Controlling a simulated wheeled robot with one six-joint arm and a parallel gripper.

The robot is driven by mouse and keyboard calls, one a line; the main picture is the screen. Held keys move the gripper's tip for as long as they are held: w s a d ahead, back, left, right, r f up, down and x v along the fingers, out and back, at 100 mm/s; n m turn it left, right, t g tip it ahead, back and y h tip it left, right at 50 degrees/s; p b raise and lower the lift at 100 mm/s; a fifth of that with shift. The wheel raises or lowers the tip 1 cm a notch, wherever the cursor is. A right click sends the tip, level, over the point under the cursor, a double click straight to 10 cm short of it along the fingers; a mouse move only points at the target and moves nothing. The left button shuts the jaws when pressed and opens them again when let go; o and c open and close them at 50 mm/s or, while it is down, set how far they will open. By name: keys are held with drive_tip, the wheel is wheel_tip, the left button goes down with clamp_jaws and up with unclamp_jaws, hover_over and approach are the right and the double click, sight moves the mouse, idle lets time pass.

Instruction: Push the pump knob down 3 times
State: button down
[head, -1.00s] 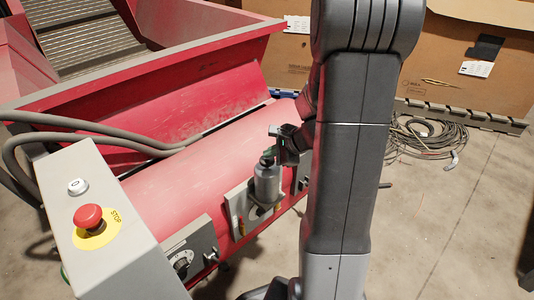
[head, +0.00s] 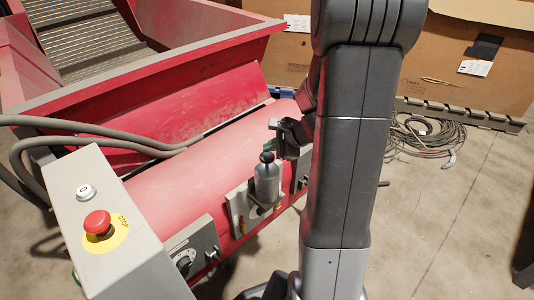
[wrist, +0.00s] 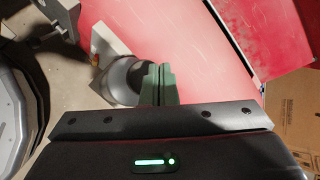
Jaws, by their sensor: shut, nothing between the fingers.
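The pump is a grey cylinder (head: 267,183) with a black knob (head: 267,157) on top, mounted upright on a plate at the red machine's side. My gripper (head: 269,146) is shut and empty, its green fingertips just above the knob with what looks like a small gap. In the wrist view the shut green fingers (wrist: 157,82) point toward the pump body (wrist: 118,80), which shows beside and behind them. The fingers hide part of the pump's top there.
A grey control box with a red stop button (head: 97,223) stands at the left. A dial box (head: 190,252) sits left of the pump. Grey hoses (head: 90,140) cross the red machine. Coiled cable (head: 430,135) lies on the floor at right.

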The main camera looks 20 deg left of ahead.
sight(270, 157)
wheel_tip(270, 157, up, 5)
drive_tip(key=p, duration=0.4)
drive_tip(key=shift+p, duration=0.3)
idle(2.3)
drive_tip(key=s+d+f+n+g+h+p, duration=0.25)
drive_tip(key=d+n+h, duration=0.2)
drive_tip(key=d, duration=0.35)
drive_tip(key=s+d+f+n+g+h+p, duration=0.1)
drive_tip(key=s+d+n+h+p, duration=0.1)
drive_tip(key=s+d+n+h, duration=0.35)
drive_tip(key=w+d+r+n+t+h+p, duration=0.4)
drive_tip(key=w+d+r+n+h, duration=0.3)
drive_tip(key=d+n, duration=0.4)
drive_tip(key=w+n+t, duration=0.1)
drive_tip(key=n, duration=0.3)
drive_tip(key=shift+d+r, duration=0.15)
drive_tip(key=shift+d, duration=0.1)
